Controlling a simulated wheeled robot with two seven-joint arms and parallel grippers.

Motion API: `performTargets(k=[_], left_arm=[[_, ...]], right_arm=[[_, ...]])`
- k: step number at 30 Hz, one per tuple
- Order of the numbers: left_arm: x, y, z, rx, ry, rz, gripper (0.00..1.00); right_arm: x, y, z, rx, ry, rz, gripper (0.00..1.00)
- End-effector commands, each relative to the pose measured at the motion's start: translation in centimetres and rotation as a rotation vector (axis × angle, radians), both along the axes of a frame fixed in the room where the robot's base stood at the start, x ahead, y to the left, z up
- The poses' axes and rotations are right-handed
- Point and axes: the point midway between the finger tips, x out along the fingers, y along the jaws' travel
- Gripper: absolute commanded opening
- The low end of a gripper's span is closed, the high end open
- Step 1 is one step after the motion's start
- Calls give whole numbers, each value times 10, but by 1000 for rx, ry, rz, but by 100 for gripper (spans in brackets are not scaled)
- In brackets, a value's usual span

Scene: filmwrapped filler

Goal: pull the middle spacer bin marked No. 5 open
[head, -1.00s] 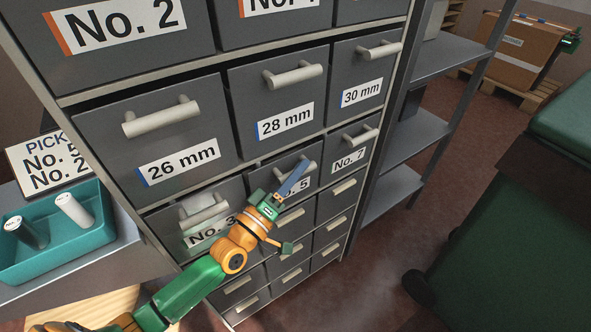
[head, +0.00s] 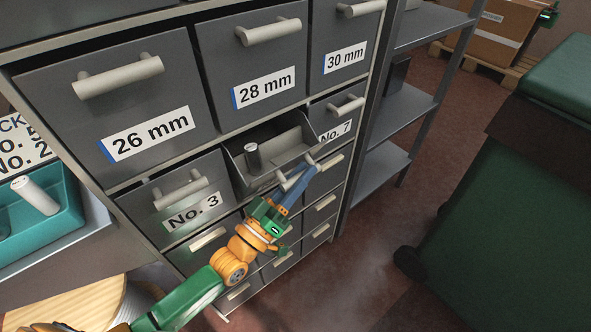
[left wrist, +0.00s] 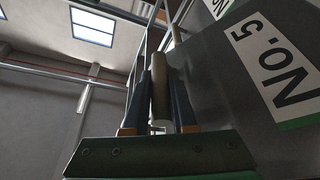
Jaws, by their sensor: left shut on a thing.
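The No. 5 bin (head: 240,157) is a grey drawer in the middle column of the cabinet. It stands pulled out, and its inside shows, with a dark cylindrical spacer (head: 252,156) standing near its left side. My left gripper (head: 299,177) is shut on the bin's pale bar handle (head: 287,184) at the front. In the left wrist view the handle (left wrist: 160,92) lies between the two blue fingers, beside the bin's No. 5 label (left wrist: 275,55). The gripper hides that label in the head view. My right gripper is not in view.
Closed bins No. 3 (head: 178,198) and No. 7 (head: 337,118) flank the open bin. The 28 mm bin (head: 254,62) is shut above it. A teal tray (head: 62,230) with a white spacer (head: 35,194) stands at left.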

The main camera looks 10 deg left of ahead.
Motion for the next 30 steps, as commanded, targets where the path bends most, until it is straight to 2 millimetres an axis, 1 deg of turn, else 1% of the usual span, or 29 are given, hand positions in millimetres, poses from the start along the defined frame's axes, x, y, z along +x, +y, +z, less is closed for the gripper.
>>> performTargets(k=[1, 9, 30], left_arm=[[-1, -2, -5, 14, -8, -1, 0], [-6, -8, -12, 71, -54, -1, 0], [-9, -11, -15, 99, -77, 0, 0]], right_arm=[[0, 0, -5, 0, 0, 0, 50], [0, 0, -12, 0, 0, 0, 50], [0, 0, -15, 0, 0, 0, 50]])
